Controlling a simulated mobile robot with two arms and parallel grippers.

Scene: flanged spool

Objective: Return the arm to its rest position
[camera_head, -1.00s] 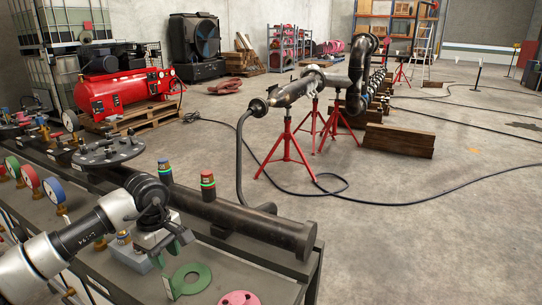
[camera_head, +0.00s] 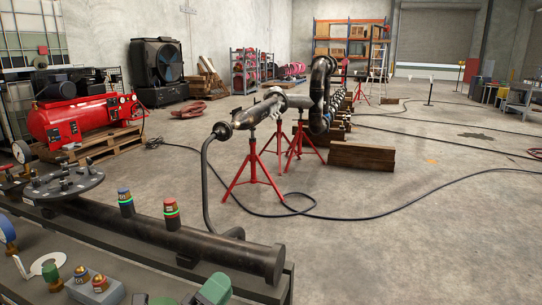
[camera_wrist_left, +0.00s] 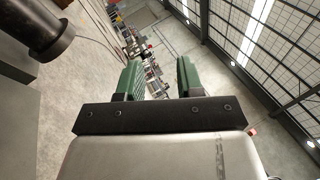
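The flanged spool (camera_head: 170,237) is a long dark pipe lying along the bench, with a round flange disc (camera_head: 63,184) carrying bolts at its left end. My left gripper (camera_head: 180,296) shows only in part at the bottom edge of the head view, as green finger pieces in front of the pipe. In the left wrist view its two green fingers (camera_wrist_left: 160,80) stand apart with nothing between them. A dark pipe end (camera_wrist_left: 38,28) shows at the top left of that view, apart from the fingers. My right gripper is in neither view.
Red and blue capped buttons (camera_head: 126,202) stand by the pipe. A button box (camera_head: 97,287) sits at the bench front. Beyond are red pipe stands (camera_head: 253,170), a hose (camera_head: 207,190), wooden beams (camera_head: 360,156) and a red compressor (camera_head: 80,120). The floor at right is largely open.

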